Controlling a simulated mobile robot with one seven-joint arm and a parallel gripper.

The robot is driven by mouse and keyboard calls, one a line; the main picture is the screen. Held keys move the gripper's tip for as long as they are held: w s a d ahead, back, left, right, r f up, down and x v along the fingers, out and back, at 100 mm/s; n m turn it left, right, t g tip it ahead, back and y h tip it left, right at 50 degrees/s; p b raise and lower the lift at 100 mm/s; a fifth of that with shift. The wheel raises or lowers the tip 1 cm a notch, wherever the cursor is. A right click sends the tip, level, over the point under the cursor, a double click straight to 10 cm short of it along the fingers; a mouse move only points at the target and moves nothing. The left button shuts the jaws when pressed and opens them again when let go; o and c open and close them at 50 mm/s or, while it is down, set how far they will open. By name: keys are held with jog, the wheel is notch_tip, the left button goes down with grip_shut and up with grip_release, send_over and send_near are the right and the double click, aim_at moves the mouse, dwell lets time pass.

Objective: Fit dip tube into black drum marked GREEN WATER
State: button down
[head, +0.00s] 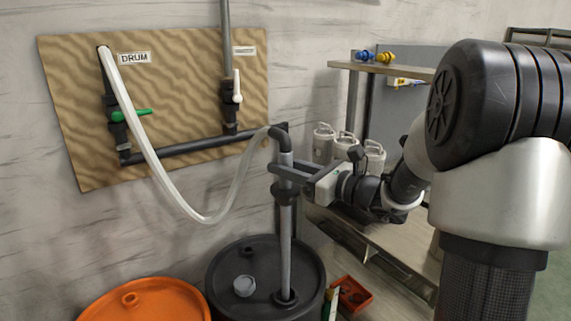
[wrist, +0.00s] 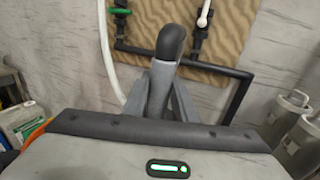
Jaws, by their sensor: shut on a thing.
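The dip tube (head: 286,240) is a grey pipe with a black elbow on top, standing nearly upright in the head view. A clear hose runs from its elbow to the wall panel. My gripper (head: 284,180) is shut on the tube's upper part, below the elbow. In the wrist view the tube (wrist: 158,95) shows between my fingers (wrist: 160,100). The black drum (head: 224,268) stands below. The tube's lower end meets a dark ringed opening in the drum's lid; how deep it sits I cannot tell. No GREEN WATER marking is readable.
An orange drum (head: 150,300) stands left of the black drum. A white cap (head: 244,286) is on the black lid. A wall panel (head: 75,100) carries pipes and valves. A bench with pale canisters (head: 343,145) is at right. A red bin (head: 350,296) is low beside the drum.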

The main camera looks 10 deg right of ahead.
jog(key=b, duration=1.2)
send_over(286, 280)
jog(key=w, duration=0.1)
notch_tip(286, 280, down, 17)
jog(key=shift+w+f, duration=0.1)
notch_tip(286, 280, down, 9)
jog(key=shift+f, duration=4.95)
jog(key=c, duration=1.4)
grip_release()
jog(key=shift+o, duration=0.2)
jog(key=shift+f, duration=0.1)
jog(key=shift+d, duration=0.1)
